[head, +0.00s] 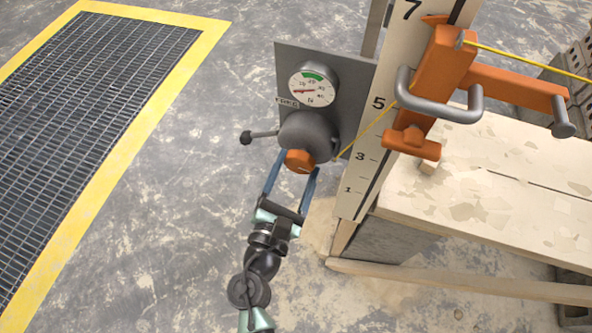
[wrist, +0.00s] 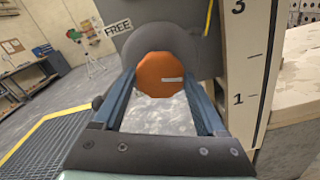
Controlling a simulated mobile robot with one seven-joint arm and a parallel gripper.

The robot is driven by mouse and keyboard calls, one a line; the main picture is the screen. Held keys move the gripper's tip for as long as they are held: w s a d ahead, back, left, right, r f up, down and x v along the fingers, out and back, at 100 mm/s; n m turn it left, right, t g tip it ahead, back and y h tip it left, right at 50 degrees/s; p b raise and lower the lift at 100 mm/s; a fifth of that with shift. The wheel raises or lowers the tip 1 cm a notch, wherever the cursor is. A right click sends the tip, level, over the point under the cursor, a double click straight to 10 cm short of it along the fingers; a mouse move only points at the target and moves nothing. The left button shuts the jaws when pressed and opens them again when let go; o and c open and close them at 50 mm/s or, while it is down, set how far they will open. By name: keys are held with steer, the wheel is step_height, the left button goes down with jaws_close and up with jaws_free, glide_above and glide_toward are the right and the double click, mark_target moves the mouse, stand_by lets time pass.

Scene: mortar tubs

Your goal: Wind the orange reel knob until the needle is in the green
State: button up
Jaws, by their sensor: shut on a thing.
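The orange reel knob (head: 299,161) sits at the front of a dark grey round reel housing (head: 306,131); it also shows in the wrist view (wrist: 164,75), with a pale mark right of its centre. My gripper (head: 297,164) has its two blue fingers on either side of the knob, shut on it. The round white gauge (head: 314,83) is above the housing, with a green band (head: 313,76) at its top. Its red needle (head: 303,91) appears to point left, outside the green.
A lever with a ball end (head: 247,138) sticks out left of the housing. A FREE label (head: 288,102) is on the grey plate (head: 348,84). A numbered board (head: 372,150) with an orange bracket (head: 441,75) stands close on the right. A yellow line (head: 372,128) runs from reel to bracket.

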steer(key=m+b, duration=0.1)
steer(key=m, duration=0.1)
steer(key=m+b, duration=0.2)
steer(key=shift+f+m, duration=0.2)
steer(key=shift+m, duration=0.1)
steer(key=m+b, duration=0.3)
steer(key=m, duration=0.1)
steer(key=shift+m, duration=0.3)
steer(key=m+b, duration=0.4)
steer(key=m, duration=0.1)
steer(key=shift+b, duration=0.3)
steer(key=shift+r+m+b, duration=0.2)
steer(key=shift+m+b, duration=1.2)
steer(key=shift+m, duration=0.8)
steer(key=shift+m, duration=0.3)
steer(key=o, duration=1.3)
steer(key=b+v, duration=0.1)
steer(key=v, duration=1.2)
steer(key=shift+r, duration=0.1)
